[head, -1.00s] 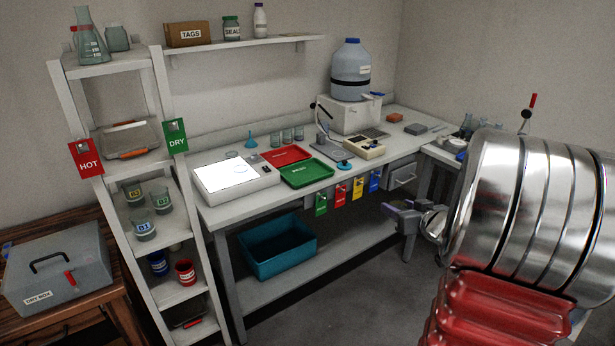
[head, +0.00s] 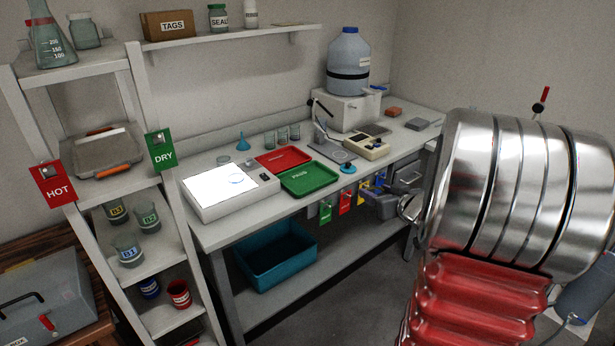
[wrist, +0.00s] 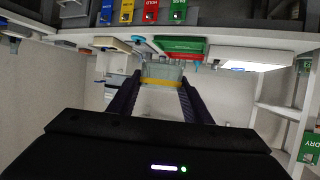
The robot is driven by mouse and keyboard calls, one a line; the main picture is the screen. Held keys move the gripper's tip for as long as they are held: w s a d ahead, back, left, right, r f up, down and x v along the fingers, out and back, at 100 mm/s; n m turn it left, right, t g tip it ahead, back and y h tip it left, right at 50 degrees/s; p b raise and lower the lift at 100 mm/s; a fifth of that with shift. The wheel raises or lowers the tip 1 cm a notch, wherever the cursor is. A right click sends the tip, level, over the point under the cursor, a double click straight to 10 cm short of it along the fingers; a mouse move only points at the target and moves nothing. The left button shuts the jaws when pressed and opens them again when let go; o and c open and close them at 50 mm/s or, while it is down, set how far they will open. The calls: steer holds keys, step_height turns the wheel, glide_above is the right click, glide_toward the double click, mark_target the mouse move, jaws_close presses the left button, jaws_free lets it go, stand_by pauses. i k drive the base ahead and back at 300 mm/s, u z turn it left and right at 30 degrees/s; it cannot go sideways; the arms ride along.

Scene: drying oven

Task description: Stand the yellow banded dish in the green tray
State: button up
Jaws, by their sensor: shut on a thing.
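The yellow banded dish (wrist: 163,82) is clear glass with a yellow band and sits between the fingers of my gripper (wrist: 157,88) in the wrist view, which looks upside down. My gripper is shut on it. In the head view my gripper (head: 380,203) is in front of the bench's front edge, right of the green tray and lower than it; the dish cannot be made out there. The green tray (head: 308,179) lies on the bench near its front edge and looks empty apart from its printed label.
A red tray (head: 283,159) lies just behind the green one. A lit white panel (head: 228,187) stands to the left, and a cream instrument (head: 366,147) to the right. Coloured tags (head: 345,203) hang below the bench edge. My large metal arm link blocks the right side.

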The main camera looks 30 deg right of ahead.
mark_target(309, 182)
steer(key=i, duration=1.1)
steer(key=u, duration=0.05)
